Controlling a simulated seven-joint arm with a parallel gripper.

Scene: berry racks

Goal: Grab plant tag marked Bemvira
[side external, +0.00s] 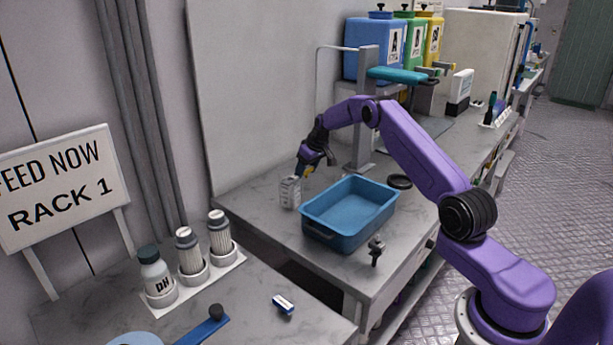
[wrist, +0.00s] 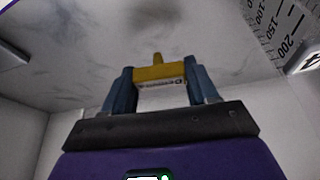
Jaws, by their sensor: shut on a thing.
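A yellow plant tag (wrist: 160,72) is between the two blue fingers of my gripper (wrist: 162,88) in the wrist view. Its pale face has dark lettering, too small to read for certain. In the side view my gripper (side external: 303,171) points down over the far left part of the counter, behind the blue tray, and is shut on the tag. A bit of yellow shows at the fingers there. I cannot tell whether the tag touches the counter.
A blue tray (side external: 318,229) stands just in front of my gripper. A post (side external: 362,150) rises behind my gripper. A graduated container (wrist: 282,30) shows at upper right in the wrist view.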

